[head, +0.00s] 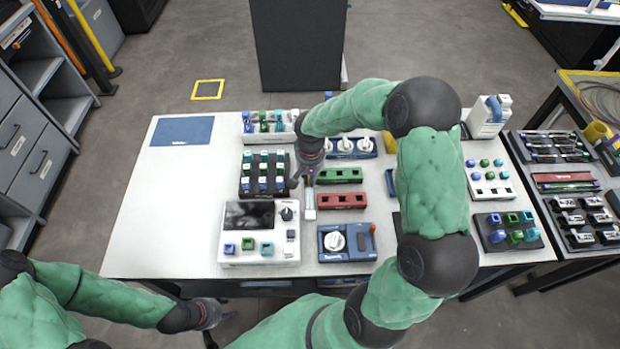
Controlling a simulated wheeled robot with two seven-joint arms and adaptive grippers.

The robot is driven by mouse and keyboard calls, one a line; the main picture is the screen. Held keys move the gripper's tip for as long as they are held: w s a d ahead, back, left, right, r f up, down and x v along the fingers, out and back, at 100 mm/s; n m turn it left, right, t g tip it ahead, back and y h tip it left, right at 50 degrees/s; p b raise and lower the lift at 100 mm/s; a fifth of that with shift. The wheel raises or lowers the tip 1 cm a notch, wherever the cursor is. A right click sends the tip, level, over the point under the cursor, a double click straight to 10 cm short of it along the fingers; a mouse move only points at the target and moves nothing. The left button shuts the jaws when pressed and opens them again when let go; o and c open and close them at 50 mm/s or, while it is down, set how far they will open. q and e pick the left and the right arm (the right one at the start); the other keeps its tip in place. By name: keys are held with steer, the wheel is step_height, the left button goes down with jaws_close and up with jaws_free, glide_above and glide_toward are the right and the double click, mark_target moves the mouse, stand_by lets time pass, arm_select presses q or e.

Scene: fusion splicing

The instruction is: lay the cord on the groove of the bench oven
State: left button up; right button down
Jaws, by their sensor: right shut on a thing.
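My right gripper (303,183) points down over the middle of the white table, between the black socket rack and the green block. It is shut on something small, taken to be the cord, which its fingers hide. A narrow pale bar (310,206) lies just below its fingertips; I cannot tell whether they touch. A blue box with a white dial (329,257), possibly the bench oven, stands at the table's front, below and right of this gripper. Its groove cannot be made out. My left gripper (212,322) is off the table's front edge; its finger opening is unclear.
A white device with a dark screen (232,256) stands left of the blue box. A black rack (245,187), a green block (340,175) and a red block (341,200) crowd the middle. The table's left side is clear except for a blue mat (183,131).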

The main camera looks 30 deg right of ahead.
steer(key=c, duration=1.6)
jaws_free()
steer(key=shift+f, duration=0.1)
